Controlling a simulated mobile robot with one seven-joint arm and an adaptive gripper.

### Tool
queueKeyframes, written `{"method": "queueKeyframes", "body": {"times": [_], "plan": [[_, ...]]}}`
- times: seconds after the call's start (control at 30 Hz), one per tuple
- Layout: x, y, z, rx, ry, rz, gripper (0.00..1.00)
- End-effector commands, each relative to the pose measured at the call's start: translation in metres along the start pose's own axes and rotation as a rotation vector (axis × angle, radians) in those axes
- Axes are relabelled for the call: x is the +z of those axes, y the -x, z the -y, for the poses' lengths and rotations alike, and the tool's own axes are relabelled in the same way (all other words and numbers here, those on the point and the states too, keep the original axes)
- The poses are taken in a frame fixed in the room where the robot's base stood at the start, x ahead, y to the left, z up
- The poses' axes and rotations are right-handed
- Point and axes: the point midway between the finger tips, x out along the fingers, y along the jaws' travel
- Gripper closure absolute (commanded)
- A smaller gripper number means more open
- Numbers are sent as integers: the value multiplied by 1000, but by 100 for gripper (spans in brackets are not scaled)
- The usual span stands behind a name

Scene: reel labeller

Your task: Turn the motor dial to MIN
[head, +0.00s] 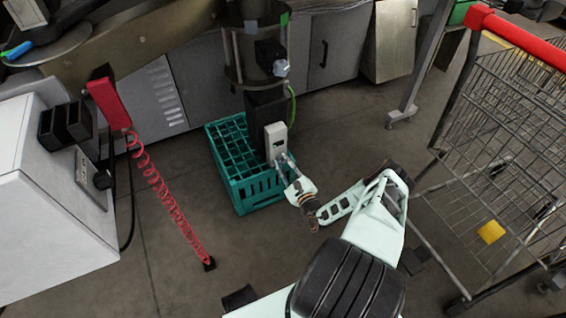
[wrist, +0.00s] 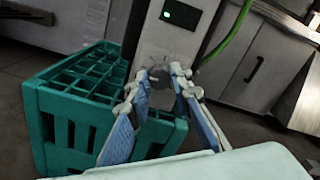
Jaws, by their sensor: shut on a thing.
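A light grey motor control box (head: 275,134) is fixed to the front of a dark upright body. In the wrist view the box (wrist: 170,42) has a small lit green display near its top and a grey dial (wrist: 160,76) low on its face. My gripper (head: 285,160) reaches the lower part of the box. In the wrist view its two fingertips (wrist: 160,72) are on either side of the dial and shut on it. The fingers partly cover the dial, and I cannot read its pointer or any MIN mark.
A teal crate (head: 257,186) stands on the floor just left of and behind the box. A green cable (wrist: 232,35) curves down at its right. A wire cart (head: 500,150) with a red handle stands at right. A red coiled cord (head: 165,195) hangs at left.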

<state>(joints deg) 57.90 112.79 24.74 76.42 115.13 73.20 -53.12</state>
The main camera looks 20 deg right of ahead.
Motion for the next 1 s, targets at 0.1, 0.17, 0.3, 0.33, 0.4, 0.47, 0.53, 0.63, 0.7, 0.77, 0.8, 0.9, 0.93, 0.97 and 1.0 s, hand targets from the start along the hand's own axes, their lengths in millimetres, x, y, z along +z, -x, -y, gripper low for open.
{"method": "queueKeyframes", "body": {"times": [0.1, 0.17, 0.3, 0.33, 0.4, 0.47, 0.53, 0.63, 0.7, 0.77, 0.8, 0.9, 0.93, 0.97, 1.0], "plan": [[0, 0, 0, 0, 10, 0, 100], [0, 0, 0, 0, 11, 0, 100], [0, 0, 0, 0, 11, 0, 100], [0, 0, 0, 0, 11, 0, 100], [0, 0, 0, 0, 11, 0, 100], [0, 0, 0, 0, 11, 0, 77], [0, 0, 0, 0, 11, 0, 69], [0, 0, 0, 0, 10, 0, 63], [0, 0, 0, 0, 10, 0, 63], [0, 0, 0, 0, 10, 0, 63], [0, 0, 0, 0, 10, 0, 63], [1, 0, 1, 0, 9, 0, 63], [2, 0, 2, 0, 9, 0, 63], [3, 0, 3, -1, 9, 1, 63], [5, -1, 5, -1, 10, 1, 63]]}}
